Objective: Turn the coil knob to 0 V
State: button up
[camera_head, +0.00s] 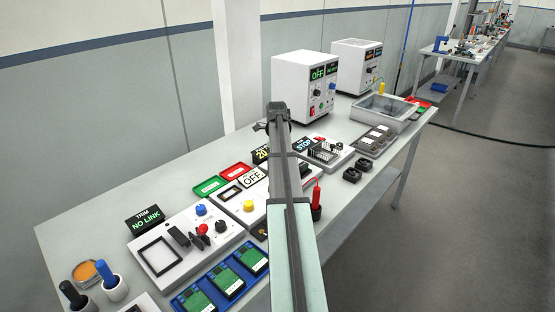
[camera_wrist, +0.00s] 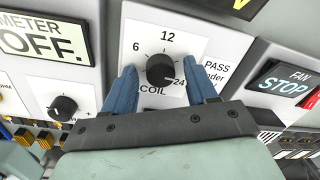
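In the wrist view the coil knob (camera_wrist: 160,70) is a round black knob on a white plate with the marks 6, 12 and 24 and the word COIL below. Its white pointer line points to the lower right, toward the 24. The 0 mark cannot be seen. My gripper (camera_wrist: 161,76) is open, with one blue finger to the left and one to the right of the knob. A gap shows between the fingers and the knob. In the head view my arm hides the coil knob.
In the wrist view a METER display reading OFF (camera_wrist: 42,38) and another black knob (camera_wrist: 63,107) are at left; a FAN display reading STOP (camera_wrist: 285,85) is at right. In the head view a white power supply (camera_head: 298,88) stands behind, and a red-handled tool (camera_head: 316,195) stands right of my arm.

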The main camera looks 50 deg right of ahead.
jog(key=c, duration=1)
jog(key=shift+o, duration=0.2)
